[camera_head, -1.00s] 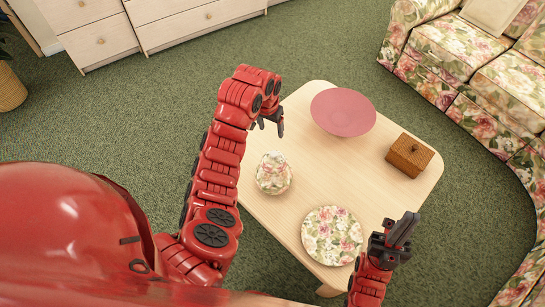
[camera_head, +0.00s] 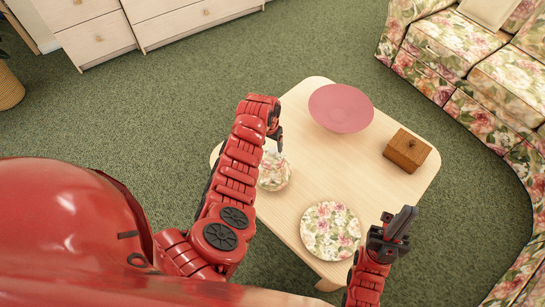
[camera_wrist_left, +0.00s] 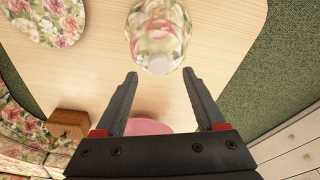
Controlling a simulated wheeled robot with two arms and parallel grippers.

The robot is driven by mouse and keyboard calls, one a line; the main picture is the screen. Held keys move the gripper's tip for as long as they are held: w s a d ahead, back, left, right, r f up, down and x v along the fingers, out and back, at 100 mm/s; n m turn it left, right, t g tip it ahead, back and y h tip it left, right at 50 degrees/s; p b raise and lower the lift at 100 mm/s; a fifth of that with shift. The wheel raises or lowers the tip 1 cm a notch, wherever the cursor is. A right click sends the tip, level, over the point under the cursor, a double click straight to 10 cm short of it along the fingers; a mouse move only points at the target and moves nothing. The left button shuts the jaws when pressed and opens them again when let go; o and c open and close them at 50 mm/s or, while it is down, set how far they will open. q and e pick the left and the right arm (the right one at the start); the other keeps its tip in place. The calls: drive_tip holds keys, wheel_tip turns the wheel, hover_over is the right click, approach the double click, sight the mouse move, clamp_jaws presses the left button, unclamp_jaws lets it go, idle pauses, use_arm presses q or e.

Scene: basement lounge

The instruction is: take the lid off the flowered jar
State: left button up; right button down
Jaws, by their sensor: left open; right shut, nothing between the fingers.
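The flowered jar (camera_head: 274,172) stands on the table, partly hidden behind my left arm in the head view. In the left wrist view the jar (camera_wrist_left: 157,32) is at the top centre, with its pale lid knob (camera_wrist_left: 158,64) facing the fingers. My left gripper (camera_head: 276,143) is at the jar's far side, close to its top. In the left wrist view its fingers (camera_wrist_left: 160,76) are open and apart, with nothing between them, just short of the knob. My right gripper (camera_head: 397,222) is shut and empty near the table's front right edge.
A flowered sofa (camera_head: 480,80) stands right, drawers (camera_head: 110,35) at the back left. The table's middle is clear.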

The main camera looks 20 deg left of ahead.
sight(273, 150)
use_arm(q)
drive_tip(key=shift+w+d+f, duration=0.1)
drive_tip(key=shift+d+f, duration=0.05)
drive_tip(key=shift+f, duration=1.3)
drive_tip(key=shift+w+f, duration=0.25)
drive_tip(key=shift+f, duration=0.8)
drive_tip(key=shift+c, duration=0.4)
clamp_jaws()
